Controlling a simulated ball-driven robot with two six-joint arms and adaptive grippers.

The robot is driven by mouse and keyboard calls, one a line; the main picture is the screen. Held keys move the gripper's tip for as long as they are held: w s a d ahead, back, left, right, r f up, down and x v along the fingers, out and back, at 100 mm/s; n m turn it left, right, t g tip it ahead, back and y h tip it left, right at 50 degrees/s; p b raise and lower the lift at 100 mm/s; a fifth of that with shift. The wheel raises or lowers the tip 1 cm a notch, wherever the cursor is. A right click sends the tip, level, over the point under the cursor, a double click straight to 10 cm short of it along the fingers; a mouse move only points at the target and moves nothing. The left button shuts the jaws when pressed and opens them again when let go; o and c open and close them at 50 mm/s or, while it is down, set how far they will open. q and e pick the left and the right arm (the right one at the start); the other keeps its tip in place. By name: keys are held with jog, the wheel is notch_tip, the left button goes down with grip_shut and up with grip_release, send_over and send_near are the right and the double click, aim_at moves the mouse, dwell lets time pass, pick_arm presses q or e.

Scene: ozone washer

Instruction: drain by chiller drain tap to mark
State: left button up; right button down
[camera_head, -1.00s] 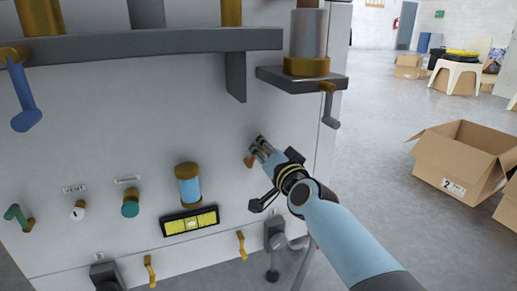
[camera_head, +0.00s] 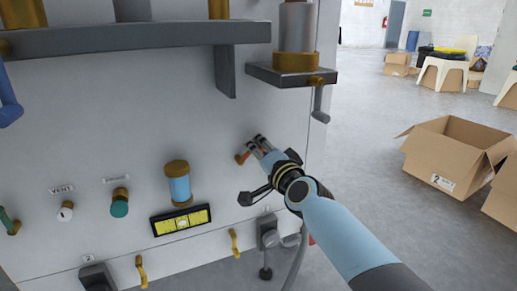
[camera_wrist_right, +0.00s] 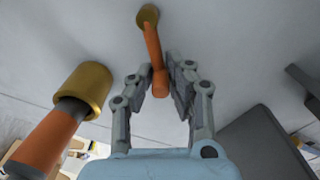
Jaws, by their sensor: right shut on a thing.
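An orange tap lever (camera_wrist_right: 155,60) with a brass collar (camera_wrist_right: 147,17) stands out from the grey panel in the right wrist view. My right gripper (camera_wrist_right: 167,82) is shut on this lever, with a finger on each side. In the head view my right gripper (camera_head: 257,147) is at the panel, and a bit of the orange lever (camera_head: 241,158) shows beside its fingertips. No label can be read near this tap. A blue sight glass (camera_head: 178,185) with brass ends is on the panel to the left; I cannot make out a mark on it. My left gripper is not in view.
A grey shelf (camera_head: 120,40) and a bracket with a brass-based cylinder (camera_head: 296,40) jut out above. A yellow level gauge (camera_head: 181,222), a green knob (camera_head: 119,207) and a white knob (camera_head: 66,212) are at left. Open cardboard boxes (camera_head: 445,160) stand on the floor at right.

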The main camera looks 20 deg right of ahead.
jog(key=c, duration=1.3)
grip_release()
jog(key=shift+o, duration=0.2)
jog(key=shift+s, duration=0.35)
jog(key=s, duration=0.7)
jog(key=shift+d, duration=0.15)
jog(key=shift+f, duration=0.15)
